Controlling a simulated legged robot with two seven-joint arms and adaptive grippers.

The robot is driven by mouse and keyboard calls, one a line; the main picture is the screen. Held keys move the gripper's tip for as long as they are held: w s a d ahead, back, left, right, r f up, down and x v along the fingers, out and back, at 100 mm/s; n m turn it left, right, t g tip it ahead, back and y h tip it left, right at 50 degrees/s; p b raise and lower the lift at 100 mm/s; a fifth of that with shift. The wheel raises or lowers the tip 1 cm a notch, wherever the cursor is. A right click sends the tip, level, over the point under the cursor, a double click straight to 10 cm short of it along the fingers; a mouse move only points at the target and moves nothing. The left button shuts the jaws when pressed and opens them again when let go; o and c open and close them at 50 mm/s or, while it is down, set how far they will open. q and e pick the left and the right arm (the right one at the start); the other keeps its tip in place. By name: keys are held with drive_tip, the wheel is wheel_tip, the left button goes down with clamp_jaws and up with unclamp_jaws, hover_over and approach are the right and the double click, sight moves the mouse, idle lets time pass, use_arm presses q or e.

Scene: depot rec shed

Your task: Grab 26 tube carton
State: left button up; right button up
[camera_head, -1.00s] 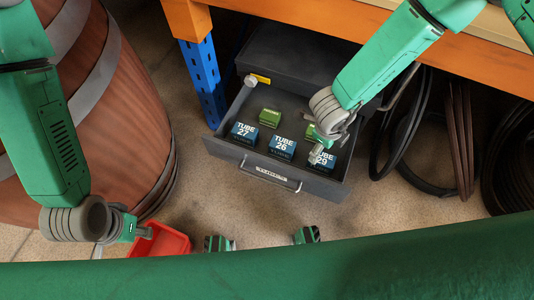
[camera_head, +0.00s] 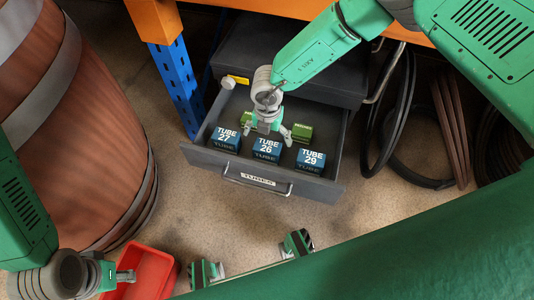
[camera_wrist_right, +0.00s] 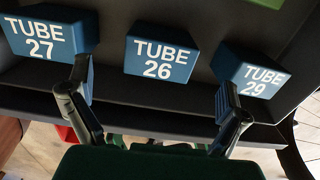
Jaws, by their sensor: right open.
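The tube 26 carton (camera_head: 267,151) is a small dark blue box with white lettering. It stands in the middle of the front row in an open grey drawer (camera_head: 318,189), and it shows in the right wrist view (camera_wrist_right: 160,58). My right gripper (camera_head: 268,131) is open and empty, just behind and above this carton in the head view. In the wrist view its fingers (camera_wrist_right: 155,78) spread on both sides of tube 26, apart from it, one in front of tube 27 and one in front of tube 29. My left gripper (camera_head: 124,276) is low at the left by a red bin (camera_head: 152,270); its jaws are unclear.
The tube 27 carton (camera_head: 225,138) stands left of tube 26 and the tube 29 carton (camera_head: 311,158) right of it, with small gaps. Green boxes (camera_head: 303,131) stand behind. A blue post (camera_head: 178,85), a barrel (camera_head: 85,150) and hanging hoses (camera_head: 405,120) flank the drawer.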

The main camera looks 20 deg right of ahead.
sight(267, 146)
wheel_tip(267, 146, down, 5)
drive_tip(key=b, duration=0.3)
drive_tip(key=shift+s+a+f, duration=0.1)
drive_tip(key=shift+s+f, duration=0.05)
drive_tip(key=shift+f, duration=0.05)
drive_tip(key=shift+r, duration=0.1)
drive_tip(key=c, duration=1.3)
